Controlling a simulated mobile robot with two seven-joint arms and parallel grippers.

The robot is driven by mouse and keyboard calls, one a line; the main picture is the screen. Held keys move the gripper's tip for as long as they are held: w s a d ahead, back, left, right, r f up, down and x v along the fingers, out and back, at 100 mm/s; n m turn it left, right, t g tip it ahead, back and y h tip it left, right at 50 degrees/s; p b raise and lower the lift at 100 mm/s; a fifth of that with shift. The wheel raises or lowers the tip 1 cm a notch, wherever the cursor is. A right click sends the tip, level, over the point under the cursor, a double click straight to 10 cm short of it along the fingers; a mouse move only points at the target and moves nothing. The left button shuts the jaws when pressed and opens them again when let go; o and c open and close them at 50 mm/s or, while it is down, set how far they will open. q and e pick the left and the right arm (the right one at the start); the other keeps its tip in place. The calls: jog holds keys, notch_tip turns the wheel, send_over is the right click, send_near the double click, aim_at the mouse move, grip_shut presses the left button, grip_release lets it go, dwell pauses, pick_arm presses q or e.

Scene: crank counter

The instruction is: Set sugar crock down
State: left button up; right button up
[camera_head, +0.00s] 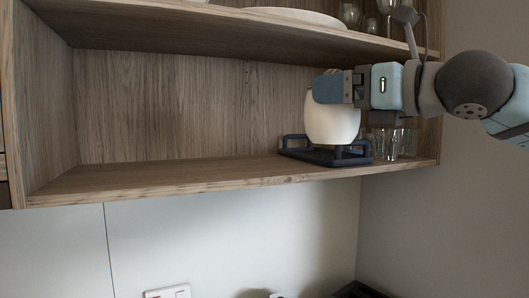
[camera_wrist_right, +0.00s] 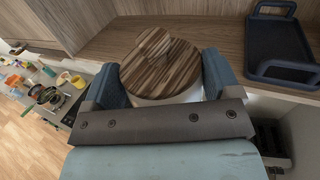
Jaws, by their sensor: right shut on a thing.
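The sugar crock is a white rounded pot (camera_head: 332,124) with a striped wooden lid (camera_wrist_right: 160,62). My right gripper (camera_head: 328,88) is shut on it, with one blue finger on each side in the wrist view (camera_wrist_right: 165,80). The crock looks upright. In the head view it overlaps the dark blue handled tray (camera_head: 322,157) on the lower shelf. In the wrist view the tray (camera_wrist_right: 281,45) lies to the right, clear of the crock. The crock's underside is hidden, so contact below cannot be told. My left gripper is not in view.
The wooden shelf (camera_head: 170,178) is bare left of the tray. Clear glasses (camera_head: 405,142) stand close right of the tray. An upper shelf (camera_head: 220,25) hangs above the gripper, with a white plate (camera_head: 295,16) and more glasses. A white switch plate (camera_head: 168,291) is on the wall below.

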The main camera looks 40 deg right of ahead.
jog(key=w+d+p, duration=0.3)
jog(key=w+p, duration=0.1)
jog(key=w, duration=0.5)
jog(key=w+d+p, duration=0.3)
jog(key=w+p, duration=0.1)
jog(key=w, duration=0.5)
jog(key=f, duration=0.2)
jog(key=f+b, duration=0.1)
jog(key=f, duration=0.1)
jog(key=f+b, duration=0.1)
jog(key=f, duration=0.1)
jog(key=shift+s+a+f, duration=0.2)
jog(key=shift+s+f, duration=0.05)
jog(key=shift+f, duration=0.15)
jog(key=shift+w+d+r+p, duration=0.1)
jog(key=shift+w+r+p, duration=0.05)
jog(key=shift+p, duration=0.15)
jog(key=shift+w+d+f, duration=0.2)
jog(key=shift+f, duration=0.1)
jog(key=shift+s+a, duration=0.15)
